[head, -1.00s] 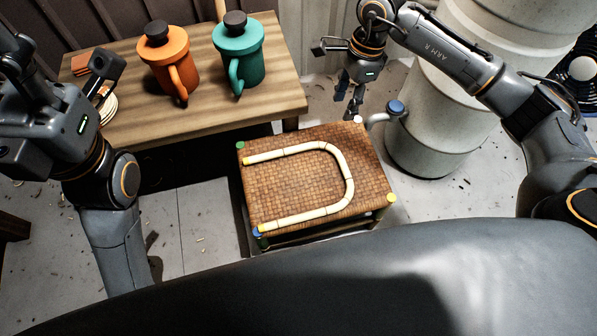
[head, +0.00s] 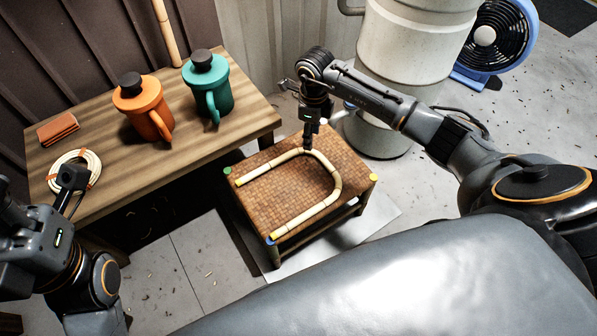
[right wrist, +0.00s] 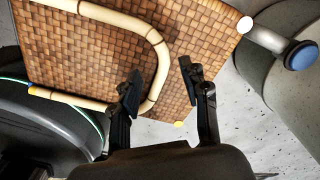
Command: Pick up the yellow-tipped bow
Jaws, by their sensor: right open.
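The yellow-tipped bow (head: 337,182), a pale U-shaped cane with dark joint bands, lies flat on the woven top of a low stool (head: 285,193). Its two yellow ends point left in the head view. My right gripper (head: 308,146) is over the stool's far side, at the bow's far bend.
A wooden table (head: 195,130) behind holds an orange mug (head: 140,98), a teal mug (head: 207,80), a cane coil (head: 75,168) and an orange-brown block (head: 58,130). A large pale drum (head: 405,50) and a blue fan (head: 490,40) stand at the right.

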